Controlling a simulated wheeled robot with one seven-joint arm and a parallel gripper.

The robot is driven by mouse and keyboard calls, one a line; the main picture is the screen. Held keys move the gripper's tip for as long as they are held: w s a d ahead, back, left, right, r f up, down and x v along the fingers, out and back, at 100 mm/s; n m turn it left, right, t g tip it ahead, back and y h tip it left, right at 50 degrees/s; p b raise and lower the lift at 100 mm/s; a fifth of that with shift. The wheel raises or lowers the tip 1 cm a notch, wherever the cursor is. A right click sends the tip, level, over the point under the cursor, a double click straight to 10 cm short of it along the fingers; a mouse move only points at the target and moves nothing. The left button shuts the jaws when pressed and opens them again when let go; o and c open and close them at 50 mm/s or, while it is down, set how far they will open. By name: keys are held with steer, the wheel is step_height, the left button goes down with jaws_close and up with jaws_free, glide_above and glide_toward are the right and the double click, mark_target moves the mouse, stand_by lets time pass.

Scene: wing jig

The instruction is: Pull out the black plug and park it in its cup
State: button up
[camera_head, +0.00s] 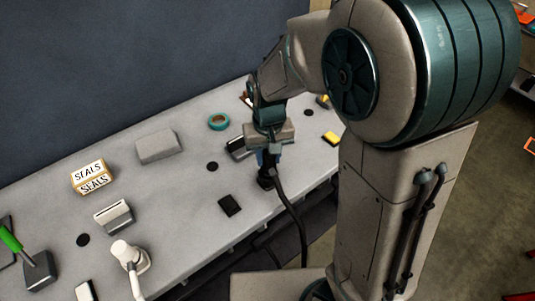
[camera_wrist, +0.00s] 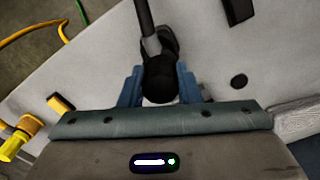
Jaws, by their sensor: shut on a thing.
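My gripper (camera_head: 267,156) points down over the grey bench, right of its middle in the head view. In the wrist view its two blue fingers (camera_wrist: 159,88) are closed on the black plug (camera_wrist: 160,76), one on each side. A thick dark cable runs from the plug past the picture's top edge. A black part (camera_wrist: 169,42) shows just beyond the plug. I cannot tell whether it is the socket, the cup or part of the plug. I cannot pick out the parking cup with certainty.
A yellow connector (camera_wrist: 18,138) shows left in the wrist view.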

steer(key=shift+f+b, duration=0.75)
steer(key=shift+f, duration=0.25)
steer(key=o, duration=1)
step_height(320, 180, up, 14)
steer(key=shift+f, duration=0.1)
